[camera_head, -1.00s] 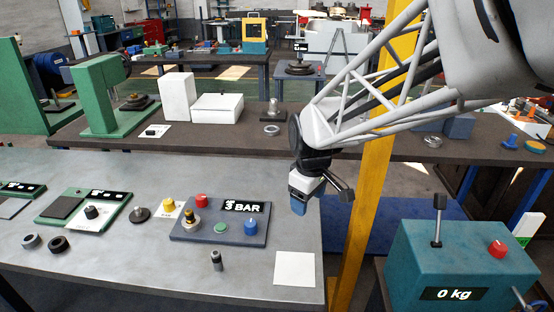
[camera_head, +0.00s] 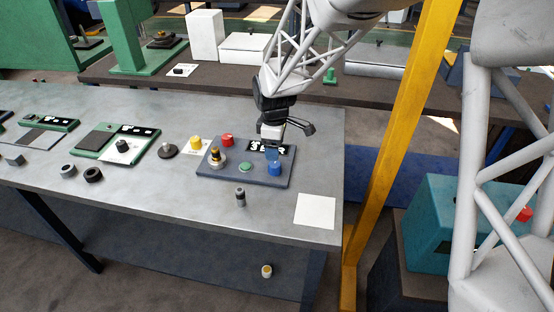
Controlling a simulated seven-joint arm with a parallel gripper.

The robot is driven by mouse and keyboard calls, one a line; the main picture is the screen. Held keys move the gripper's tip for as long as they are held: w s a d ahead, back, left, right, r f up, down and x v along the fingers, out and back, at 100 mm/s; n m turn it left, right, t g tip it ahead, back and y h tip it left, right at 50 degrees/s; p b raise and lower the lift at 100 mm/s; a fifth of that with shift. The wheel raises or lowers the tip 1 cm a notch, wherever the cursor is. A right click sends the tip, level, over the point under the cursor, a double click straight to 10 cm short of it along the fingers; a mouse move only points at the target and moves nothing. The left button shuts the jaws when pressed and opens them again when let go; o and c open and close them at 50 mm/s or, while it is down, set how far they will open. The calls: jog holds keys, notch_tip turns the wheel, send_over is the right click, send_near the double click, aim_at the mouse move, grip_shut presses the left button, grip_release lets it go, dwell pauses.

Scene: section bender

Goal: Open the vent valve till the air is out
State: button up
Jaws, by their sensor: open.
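The blue-grey air panel (camera_head: 222,172) lies on the grey bench. It carries a blue knob (camera_head: 274,168) at the right, a green button (camera_head: 246,167), a red knob (camera_head: 227,140) and a brass-and-black fitting (camera_head: 216,156). None has a readable label, so I cannot tell which one is the vent valve. My gripper (camera_head: 271,152) points down just above the blue knob, open. Whether its fingers touch or straddle the knob is too small to tell.
A yellow knob (camera_head: 195,143) on a white card and a dark round knob (camera_head: 167,150) stand left of the panel. A small dark cylinder (camera_head: 240,197) stands in front. A white sheet (camera_head: 315,210) lies at right. A yellow post (camera_head: 392,130) rises beside the bench.

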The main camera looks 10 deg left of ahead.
aim_at(275, 164)
jog(key=shift+f, duration=0.15)
jog(key=shift+f, duration=3.75)
jog(key=c, duration=0.9)
